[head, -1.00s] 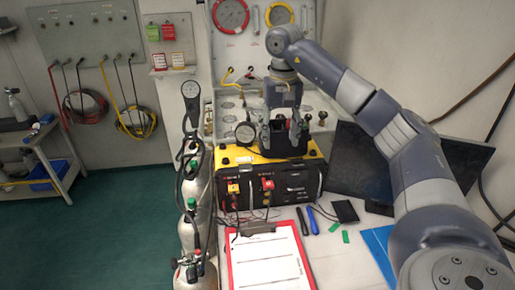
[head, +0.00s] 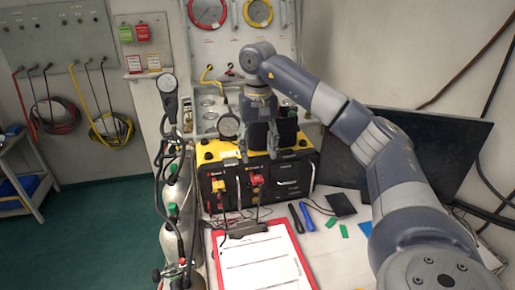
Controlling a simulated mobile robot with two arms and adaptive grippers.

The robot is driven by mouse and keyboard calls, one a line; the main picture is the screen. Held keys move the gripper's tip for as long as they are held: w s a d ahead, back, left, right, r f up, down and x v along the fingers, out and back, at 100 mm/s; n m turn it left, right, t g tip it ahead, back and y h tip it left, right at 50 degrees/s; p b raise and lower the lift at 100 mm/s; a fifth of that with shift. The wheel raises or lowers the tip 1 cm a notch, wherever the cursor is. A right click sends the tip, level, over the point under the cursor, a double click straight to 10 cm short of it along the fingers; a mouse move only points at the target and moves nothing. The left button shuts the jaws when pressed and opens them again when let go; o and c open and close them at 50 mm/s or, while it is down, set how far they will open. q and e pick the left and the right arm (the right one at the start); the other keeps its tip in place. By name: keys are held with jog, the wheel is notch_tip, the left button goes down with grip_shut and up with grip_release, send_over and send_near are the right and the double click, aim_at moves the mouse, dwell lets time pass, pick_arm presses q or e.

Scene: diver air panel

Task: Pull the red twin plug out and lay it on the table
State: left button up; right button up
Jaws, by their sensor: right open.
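The white table (head: 335,262) is in front of the box. My left gripper is not in view.
A yellow plug (head: 218,187) sits left of the red one. Gas cylinders (head: 178,205) stand at left. A dark monitor (head: 420,150) stands at right.

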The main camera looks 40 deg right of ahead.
aim_at(258, 180)
notch_tip(258, 180, down, 8)
jog(key=shift+f+p, duration=0.15)
jog(key=shift+p, duration=0.5)
jog(key=shift+f, duration=0.7)
grip_shut()
jog(key=shift+s+a, duration=0.45)
jog(key=shift+s, duration=0.35)
jog(key=shift+s+a, duration=0.4)
jog(key=shift+s, duration=0.35)
